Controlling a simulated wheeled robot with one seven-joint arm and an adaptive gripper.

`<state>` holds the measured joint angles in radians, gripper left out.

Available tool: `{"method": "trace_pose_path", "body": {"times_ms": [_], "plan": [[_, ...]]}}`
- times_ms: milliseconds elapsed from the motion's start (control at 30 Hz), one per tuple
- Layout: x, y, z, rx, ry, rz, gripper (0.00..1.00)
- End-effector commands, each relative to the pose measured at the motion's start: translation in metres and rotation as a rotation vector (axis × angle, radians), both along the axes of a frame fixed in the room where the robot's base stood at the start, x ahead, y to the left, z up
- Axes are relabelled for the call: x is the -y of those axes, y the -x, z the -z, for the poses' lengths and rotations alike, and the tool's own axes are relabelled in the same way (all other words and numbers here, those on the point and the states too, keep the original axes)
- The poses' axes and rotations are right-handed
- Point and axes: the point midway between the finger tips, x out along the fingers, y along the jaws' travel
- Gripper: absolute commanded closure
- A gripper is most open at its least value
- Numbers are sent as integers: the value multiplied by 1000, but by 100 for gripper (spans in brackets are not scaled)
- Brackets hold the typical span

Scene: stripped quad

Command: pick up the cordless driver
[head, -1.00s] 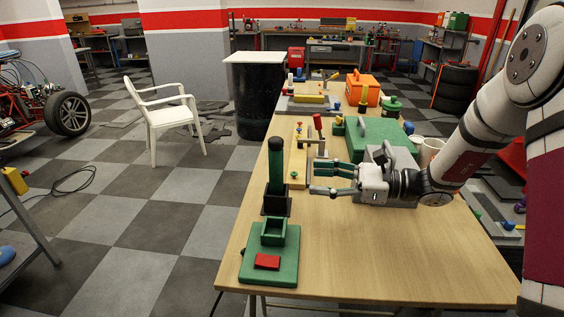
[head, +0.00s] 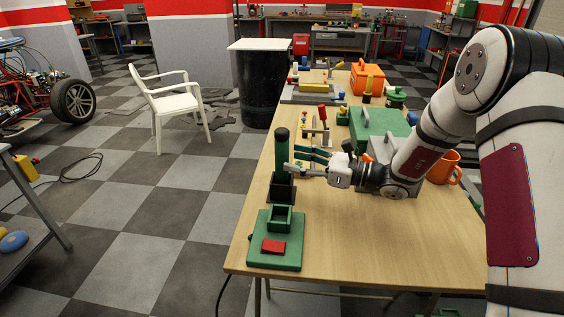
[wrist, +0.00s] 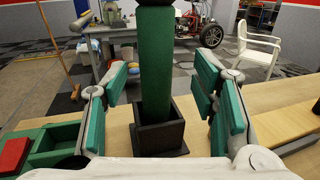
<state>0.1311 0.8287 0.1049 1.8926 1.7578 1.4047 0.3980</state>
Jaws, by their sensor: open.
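The cordless driver (head: 281,150) stands upright near the table's left edge, with a green cylindrical body and a black square part at its foot. In the wrist view its green body (wrist: 155,62) rises in the middle and its top is cut off. My gripper (head: 293,160) is open and lies level just right of the driver in the head view. In the wrist view its green-padded fingers (wrist: 160,92) stand on either side of the body, with gaps on both sides. I cannot tell whether the tips reach past it.
A green fixture (head: 273,254) with a red block stands in front of the driver. Behind my gripper are a green case (head: 380,124) and an orange toolbox (head: 367,80). An orange mug (head: 441,167) stands behind my arm.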

Motion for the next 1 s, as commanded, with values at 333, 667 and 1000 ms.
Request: {"method": "trace_pose_path", "body": {"times_ms": [333,667,1000], "plan": [[-42,-8,-6,-1,0,-2,47],[-44,-9,-6,0,0,-1,60],[-44,-9,-7,2,-3,-1,100]]}}
